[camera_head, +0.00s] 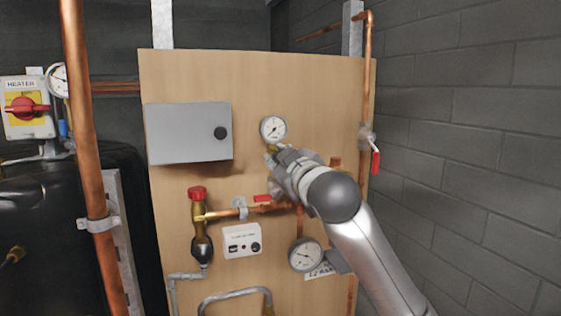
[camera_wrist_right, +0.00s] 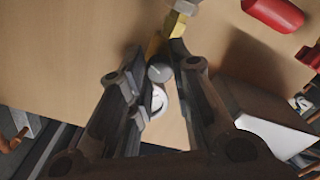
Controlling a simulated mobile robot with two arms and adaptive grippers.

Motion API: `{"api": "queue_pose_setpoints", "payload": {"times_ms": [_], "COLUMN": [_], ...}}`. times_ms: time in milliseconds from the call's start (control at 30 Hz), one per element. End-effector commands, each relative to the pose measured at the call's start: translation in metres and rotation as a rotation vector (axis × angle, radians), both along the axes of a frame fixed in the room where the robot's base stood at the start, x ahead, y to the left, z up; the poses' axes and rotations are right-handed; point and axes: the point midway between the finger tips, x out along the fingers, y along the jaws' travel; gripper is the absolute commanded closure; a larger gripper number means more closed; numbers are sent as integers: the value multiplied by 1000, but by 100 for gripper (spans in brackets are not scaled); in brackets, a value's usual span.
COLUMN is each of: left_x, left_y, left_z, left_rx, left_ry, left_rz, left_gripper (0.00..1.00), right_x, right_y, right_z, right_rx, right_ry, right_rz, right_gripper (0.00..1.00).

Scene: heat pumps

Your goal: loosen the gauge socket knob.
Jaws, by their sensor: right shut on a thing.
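The upper pressure gauge (camera_head: 273,128) has a round white dial and is mounted on the wooden board. My right gripper (camera_head: 272,156) is just below it, at the gauge socket, and its fingers hide most of the fitting. In the right wrist view the fingers (camera_wrist_right: 175,62) are shut on the gauge socket knob, by a brass fitting (camera_wrist_right: 173,26). A small grey round end (camera_wrist_right: 159,72) shows between the fingers. Whether the knob has turned cannot be told. My left gripper is not in view.
A grey box (camera_head: 188,133) is left of the gauge on the wooden board (camera_head: 255,75). A red-handled valve (camera_head: 262,198) and a lower gauge (camera_head: 306,255) are near my right arm. A copper pipe with a red lever (camera_head: 375,160) runs at the board's right edge.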

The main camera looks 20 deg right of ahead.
Motion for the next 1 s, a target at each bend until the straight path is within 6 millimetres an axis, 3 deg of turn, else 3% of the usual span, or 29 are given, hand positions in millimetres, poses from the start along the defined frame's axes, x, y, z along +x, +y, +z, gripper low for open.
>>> {"api": "queue_pose_setpoints", "payload": {"times_ms": [400,1000], "left_x": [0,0], "left_y": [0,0], "left_z": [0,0], "left_rx": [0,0], "left_ry": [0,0], "left_rz": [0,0], "left_gripper": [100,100], "right_x": [1,1], "right_y": [0,1], "right_z": [-5,-5], "right_rx": [-243,-297], "right_ry": [4,2], "right_rz": [0,2], "right_gripper": [100,100]}}
